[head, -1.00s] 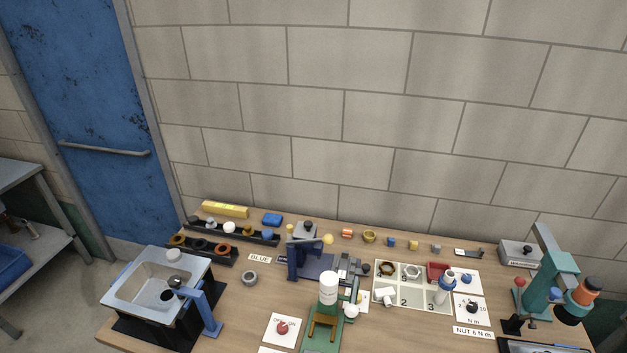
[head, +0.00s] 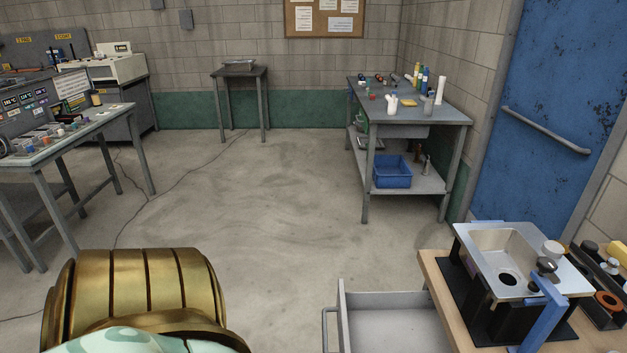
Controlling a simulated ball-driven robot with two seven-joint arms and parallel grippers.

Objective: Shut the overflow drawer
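An open grey drawer (head: 395,329) shows at the bottom of the head view, beside the left end of the wooden bench. Its bar handle (head: 326,330) is on its left front side. The part of its inside that I see looks empty, and its lower part is cut off by the frame edge. No label shows on it, so I cannot confirm that it is the overflow drawer. A brass-coloured part of my own arm fills the lower left. Neither gripper is in view.
The wooden bench (head: 436,285) carries a small sink (head: 494,242) with a blue tap bracket (head: 541,316). A grey table (head: 449,115) with a blue bin (head: 392,171) stands behind. The concrete floor (head: 270,200) between the tables is clear.

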